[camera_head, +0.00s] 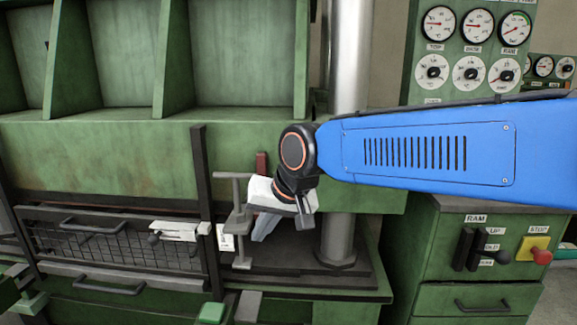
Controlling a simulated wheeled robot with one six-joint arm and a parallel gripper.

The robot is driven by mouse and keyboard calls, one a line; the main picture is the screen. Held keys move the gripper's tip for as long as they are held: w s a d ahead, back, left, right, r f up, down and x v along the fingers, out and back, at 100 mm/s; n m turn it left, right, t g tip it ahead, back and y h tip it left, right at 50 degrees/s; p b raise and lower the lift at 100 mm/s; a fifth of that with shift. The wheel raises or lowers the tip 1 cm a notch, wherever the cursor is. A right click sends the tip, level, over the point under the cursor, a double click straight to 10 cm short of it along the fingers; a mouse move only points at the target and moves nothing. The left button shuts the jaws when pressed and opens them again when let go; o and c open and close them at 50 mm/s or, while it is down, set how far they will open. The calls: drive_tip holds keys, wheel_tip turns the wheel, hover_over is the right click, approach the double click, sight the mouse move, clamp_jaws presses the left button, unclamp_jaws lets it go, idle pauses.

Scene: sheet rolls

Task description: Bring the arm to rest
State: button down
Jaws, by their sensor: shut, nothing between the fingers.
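My gripper (266,224) hangs at the end of my blue arm, which reaches in from the right across the picture. The gripper has a pale grey body below a black wrist joint with orange rings. It points down and is shut, with nothing seen in it. It is in front of the green machine (110,160), close to a grey T-handled post (240,215). I cannot tell whether it touches the post.
A steel column (349,60) rises behind my arm. A wire-mesh guard (110,245) with handles is at lower left. At right are a gauge panel (455,50) and a control box (480,225) with RAM levers (470,250) and a red stop knob (542,257).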

drive_tip(key=s+d+f+m+h, duration=0.1)
drive_tip(key=s+d+f, duration=0.15)
drive_tip(key=d, duration=0.85)
drive_tip(key=s+d+f+h, duration=0.1)
drive_tip(key=s+d+f, duration=0.15)
drive_tip(key=d, duration=0.75)
drive_tip(key=s+d+f+h, duration=0.1)
drive_tip(key=s+d+f, duration=0.2)
drive_tip(key=s+d, duration=0.3)
drive_tip(key=s+d+f+m+h, duration=0.1)
drive_tip(key=s+d+f, duration=0.3)
drive_tip(key=s+d, duration=0.2)
drive_tip(key=shift+d+f+t+h, duration=0.3)
drive_tip(key=shift+d+h, duration=0.1)
drive_tip(key=shift+d, duration=0.6)
drive_tip(key=shift+s+r, duration=0.1)
